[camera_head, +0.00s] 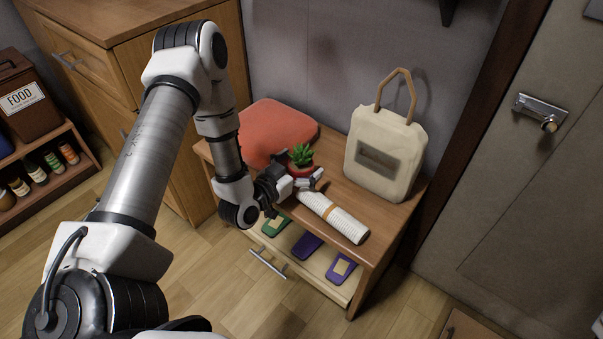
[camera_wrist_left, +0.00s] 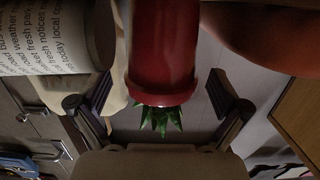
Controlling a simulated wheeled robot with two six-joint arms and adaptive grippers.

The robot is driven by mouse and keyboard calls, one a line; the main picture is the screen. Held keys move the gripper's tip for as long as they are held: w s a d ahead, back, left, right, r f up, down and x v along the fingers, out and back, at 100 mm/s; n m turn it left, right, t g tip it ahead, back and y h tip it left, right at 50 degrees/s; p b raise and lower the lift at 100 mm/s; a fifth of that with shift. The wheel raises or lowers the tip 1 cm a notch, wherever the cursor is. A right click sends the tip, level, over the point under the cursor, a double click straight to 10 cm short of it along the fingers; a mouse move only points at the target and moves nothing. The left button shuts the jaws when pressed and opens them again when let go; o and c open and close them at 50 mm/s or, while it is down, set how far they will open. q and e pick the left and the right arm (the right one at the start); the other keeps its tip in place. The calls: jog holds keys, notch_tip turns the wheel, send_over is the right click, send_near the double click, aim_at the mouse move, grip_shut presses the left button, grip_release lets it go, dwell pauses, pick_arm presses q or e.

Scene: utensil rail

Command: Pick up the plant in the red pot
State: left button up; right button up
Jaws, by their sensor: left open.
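The plant in the red pot, with spiky green leaves (camera_head: 302,155), stands on the wooden bench top (camera_head: 392,205) in the head view. In the wrist view the red pot (camera_wrist_left: 162,50) appears upside down in the upper middle, its rim and leaves pointing down. My left gripper (camera_head: 299,180) is open at the pot, on its near side. In the wrist view one finger shows on each side of the pot, with visible gaps. The lower pot is partly hidden by the gripper in the head view. My right gripper is not in view.
A rolled newspaper (camera_head: 335,216) lies close to the pot on the right; its print shows in the wrist view (camera_wrist_left: 45,35). A red cushion (camera_head: 272,128) lies behind left, and a cream bag (camera_head: 398,140) stands at right. Below, an open drawer (camera_head: 275,265) holds several packets.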

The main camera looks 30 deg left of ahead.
pick_arm(q)
jog(key=c, duration=1.4)
